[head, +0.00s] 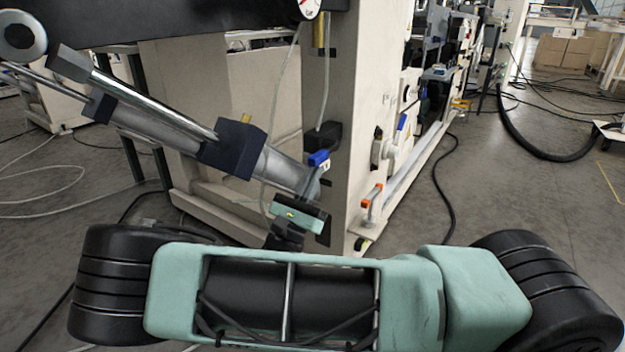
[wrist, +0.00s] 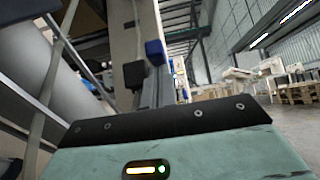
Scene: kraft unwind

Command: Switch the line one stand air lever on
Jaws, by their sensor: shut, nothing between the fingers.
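A small blue lever (head: 318,158) sits on the near end of the beige machine frame, beside a black fitting. A blue part, likely this lever, also shows in the wrist view (wrist: 155,52), above and beyond my gripper. I see no label naming it. My gripper (head: 303,215), teal and black, is just below the blue lever in the head view and appears apart from it. It is shut and empty. Its fingertips are hard to make out, and the wrist view shows mostly its teal body and black front edge.
A metal cylinder (head: 170,122) slants across the left, close to my gripper. A black cable (head: 446,190) lies on the floor. Open floor lies to the right.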

